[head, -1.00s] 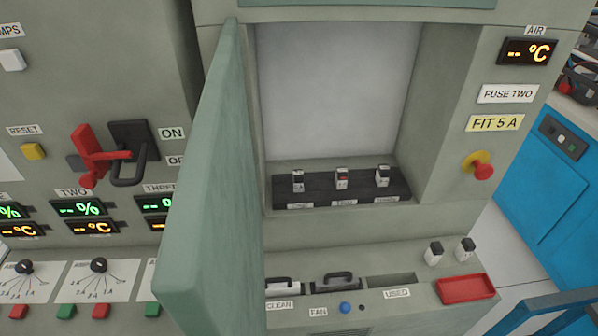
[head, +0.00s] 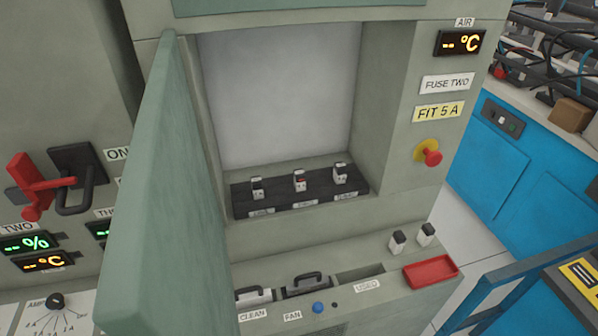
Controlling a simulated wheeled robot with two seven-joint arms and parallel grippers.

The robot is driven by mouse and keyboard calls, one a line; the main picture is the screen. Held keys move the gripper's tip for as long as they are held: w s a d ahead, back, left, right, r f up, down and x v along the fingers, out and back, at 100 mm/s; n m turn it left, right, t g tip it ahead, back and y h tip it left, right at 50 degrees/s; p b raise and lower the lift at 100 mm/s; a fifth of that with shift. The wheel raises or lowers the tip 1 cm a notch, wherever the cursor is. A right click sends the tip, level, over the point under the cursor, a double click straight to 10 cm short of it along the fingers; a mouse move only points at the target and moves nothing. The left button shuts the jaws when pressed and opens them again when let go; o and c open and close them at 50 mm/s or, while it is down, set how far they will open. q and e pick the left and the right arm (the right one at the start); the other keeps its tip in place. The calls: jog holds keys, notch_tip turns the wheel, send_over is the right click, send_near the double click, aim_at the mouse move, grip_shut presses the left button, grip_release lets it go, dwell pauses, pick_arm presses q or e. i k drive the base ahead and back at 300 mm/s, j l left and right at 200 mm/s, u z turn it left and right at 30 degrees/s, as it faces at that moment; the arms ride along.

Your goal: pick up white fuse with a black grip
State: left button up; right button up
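Two small white fuses with black grips stand upright on the ledge at the right, a left one (head: 397,241) and a right one (head: 427,235). Three more small white-and-black fuses sit in a row on a black holder (head: 318,197) inside the open cabinet: a left one (head: 257,189), a middle one (head: 299,182) with a bit of red, and a right one (head: 340,175). Neither of my grippers is in view.
A red tray (head: 432,283) lies on the ledge before the two fuses. The open green door (head: 165,190) stands out at the left. Slots along the ledge are labelled CLEAN, FAN and USED. A blue rail (head: 510,285) is at the lower right.

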aim_at(300, 177)
jog(key=k+l, duration=0.1)
jog(key=l, duration=0.85)
jog(key=k+l, duration=0.15)
jog(key=l, duration=0.35)
jog(key=k+l, duration=0.1)
jog(key=l, duration=0.35)
